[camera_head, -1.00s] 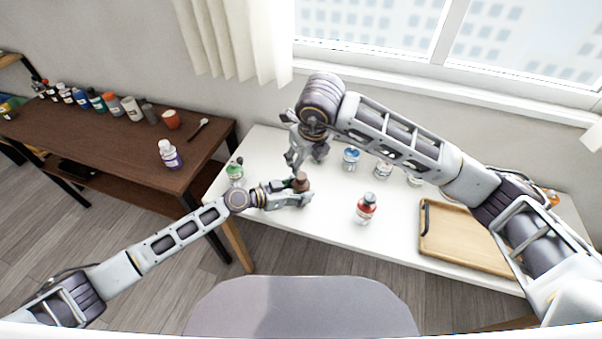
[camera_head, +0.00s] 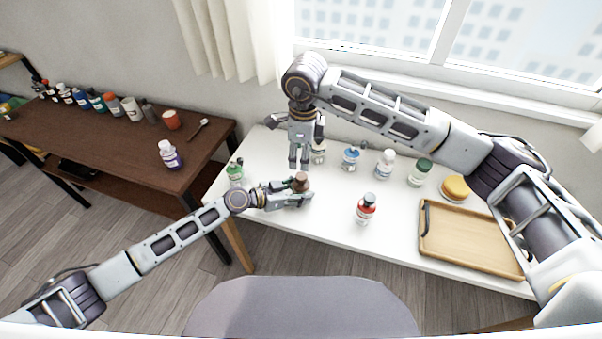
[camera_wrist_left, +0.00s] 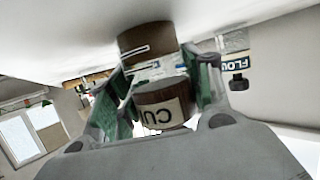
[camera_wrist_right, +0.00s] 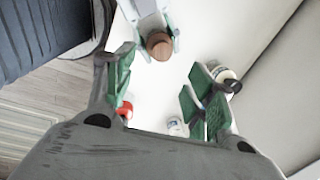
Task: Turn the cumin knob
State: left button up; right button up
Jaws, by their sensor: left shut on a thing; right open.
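The cumin jar (camera_head: 301,181) has a round brown top and stands on the white table. In the left wrist view it appears upside down, with a partly visible label reading "CU" (camera_wrist_left: 157,113). My left gripper (camera_head: 303,196) is shut around the jar, with a finger on each side. My right gripper (camera_head: 299,163) is open and empty, pointing down above and just behind the brown top. In the right wrist view, the round brown top (camera_wrist_right: 159,45) lies beyond the spread green-padded fingers (camera_wrist_right: 158,78).
A green-topped jar (camera_head: 236,172) stands to the left. Blue (camera_head: 351,158), white (camera_head: 385,163) and dark green (camera_head: 420,172) topped jars stand behind right. A wooden tray (camera_head: 428,256) lies further right.

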aim_at(301, 175)
jog(key=shift+w+r+n+g, duration=0.2)
jog(key=shift+w+r+n, duration=0.1)
jog(key=shift+n, duration=0.65)
jog(key=shift+w+r+n+g, duration=0.15)
jog(key=shift+w+n+g, duration=0.1)
jog(key=shift+n, duration=0.65)
jog(key=shift+w+r+n+g, duration=0.15)
jog(key=shift+w+r+n, duration=0.15)
jog(key=shift+n, duration=0.65)
jog(key=shift+f, duration=0.1)
jog(key=shift+f, duration=5.95)
jog(key=shift+c, duration=0.5)
jog(key=c, duration=1)
